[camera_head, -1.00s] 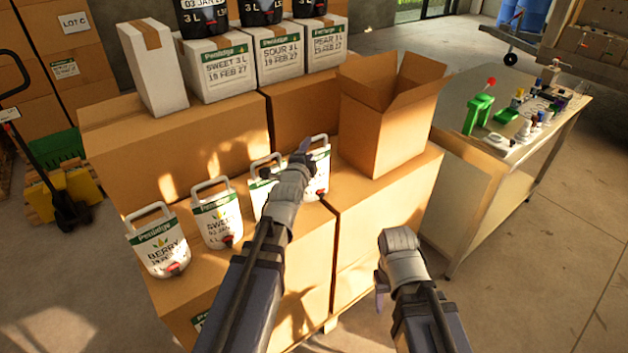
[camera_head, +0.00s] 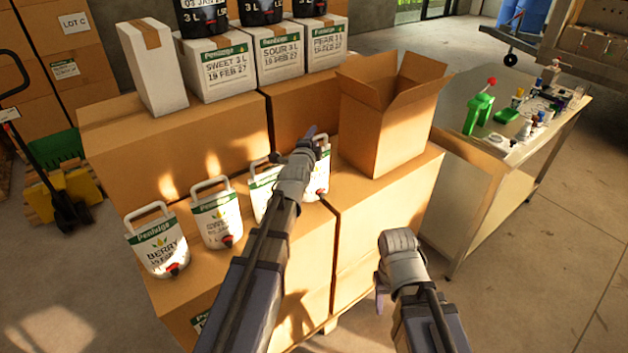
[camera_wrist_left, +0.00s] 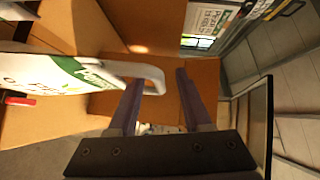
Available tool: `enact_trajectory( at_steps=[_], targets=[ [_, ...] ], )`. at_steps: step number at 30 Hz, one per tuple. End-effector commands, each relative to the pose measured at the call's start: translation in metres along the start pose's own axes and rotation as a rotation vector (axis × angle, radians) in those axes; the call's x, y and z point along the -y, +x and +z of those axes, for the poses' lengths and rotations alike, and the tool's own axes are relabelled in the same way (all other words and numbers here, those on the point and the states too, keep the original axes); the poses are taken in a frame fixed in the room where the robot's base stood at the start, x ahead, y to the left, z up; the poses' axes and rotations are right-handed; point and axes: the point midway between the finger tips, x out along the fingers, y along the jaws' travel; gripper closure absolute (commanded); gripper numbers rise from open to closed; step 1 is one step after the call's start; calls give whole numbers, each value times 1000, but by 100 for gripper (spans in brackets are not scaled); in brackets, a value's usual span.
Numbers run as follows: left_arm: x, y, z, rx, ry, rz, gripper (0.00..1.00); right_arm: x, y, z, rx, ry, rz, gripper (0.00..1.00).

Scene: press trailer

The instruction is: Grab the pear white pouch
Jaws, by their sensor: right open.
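Four-sided view of the row is partly blocked: white pouches with green labels stand on the front cartons, including a berry pouch (camera_head: 160,247), a second pouch (camera_head: 217,219) and a third (camera_head: 262,187). The rightmost white pouch (camera_head: 322,178) is mostly behind my left gripper (camera_head: 312,135), and its flavour text is hidden. In the left wrist view, a white pouch (camera_wrist_left: 45,75) has its handle (camera_wrist_left: 150,72) reaching between the fingers of my left gripper (camera_wrist_left: 160,88), which are apart. My right gripper (camera_head: 380,292) is open and empty in front of the cartons.
An open cardboard box (camera_head: 388,125) stands right of the pouches. White boxes (camera_head: 280,60) and black pouches (camera_head: 262,10) are at the back. A bench (camera_head: 470,150) with small items stands at the right. Floor is clear at the lower right.

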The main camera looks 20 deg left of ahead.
Motion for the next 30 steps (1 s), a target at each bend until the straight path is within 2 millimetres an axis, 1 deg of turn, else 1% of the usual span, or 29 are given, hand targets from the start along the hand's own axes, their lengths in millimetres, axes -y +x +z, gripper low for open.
enact_trajectory(
  at_steps=[1,2,12,13,30],
  targets=[
    [0,0,0,0,0,0,57,0,0,0,0,0,0,50],
    [0,0,0,0,0,0,60,0,0,0,0,0,0,50],
    [0,0,0,0,0,0,99,0,0,0,0,0,0,50],
    [0,0,0,0,0,0,100,0,0,0,0,0,0,50],
    [0,0,0,0,0,1,100,0,0,0,0,0,0,50]
  ],
)
